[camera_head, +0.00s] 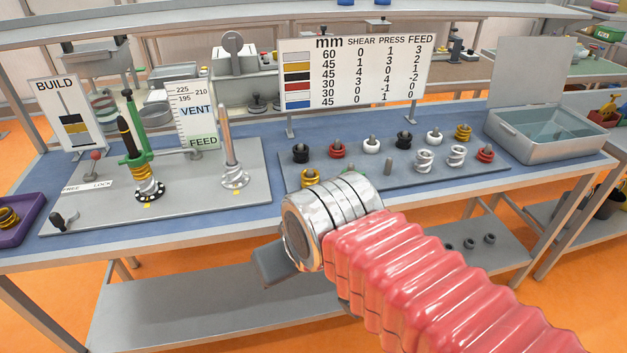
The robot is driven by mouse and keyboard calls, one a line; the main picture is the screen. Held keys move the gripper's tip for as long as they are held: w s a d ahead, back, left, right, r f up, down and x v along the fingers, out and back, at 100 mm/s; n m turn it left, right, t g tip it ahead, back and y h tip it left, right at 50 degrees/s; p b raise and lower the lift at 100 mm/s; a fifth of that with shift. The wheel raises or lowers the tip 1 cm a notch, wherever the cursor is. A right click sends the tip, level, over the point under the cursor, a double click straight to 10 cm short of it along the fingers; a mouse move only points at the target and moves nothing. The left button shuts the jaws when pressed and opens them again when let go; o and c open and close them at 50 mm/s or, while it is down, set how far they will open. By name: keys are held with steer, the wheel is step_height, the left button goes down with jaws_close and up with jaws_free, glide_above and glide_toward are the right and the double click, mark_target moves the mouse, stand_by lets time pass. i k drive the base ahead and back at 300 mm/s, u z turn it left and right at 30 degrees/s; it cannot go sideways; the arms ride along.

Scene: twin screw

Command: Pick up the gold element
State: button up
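A gold ring-like element (310,178) sits at the front left of the grey peg board (440,180), just behind my wrist, which hides part of the area. Another gold element (463,132) stands on a peg at the board's back right. A third gold piece (9,217) lies in the purple tray (30,222) at the far left. My gripper (272,263) shows only as a grey part below the silver wrist, in front of the table edge and apart from the gold pieces. Its fingers are mostly hidden, so its opening cannot be told.
Black, red, white and silver elements (424,160) stand on the board. A sign (355,75) stands behind. An open grey bin (550,130) is at right.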

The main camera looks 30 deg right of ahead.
mark_target(306, 182)
steer(key=u, duration=0.05)
steer(key=i, duration=1)
steer(key=z, duration=0.05)
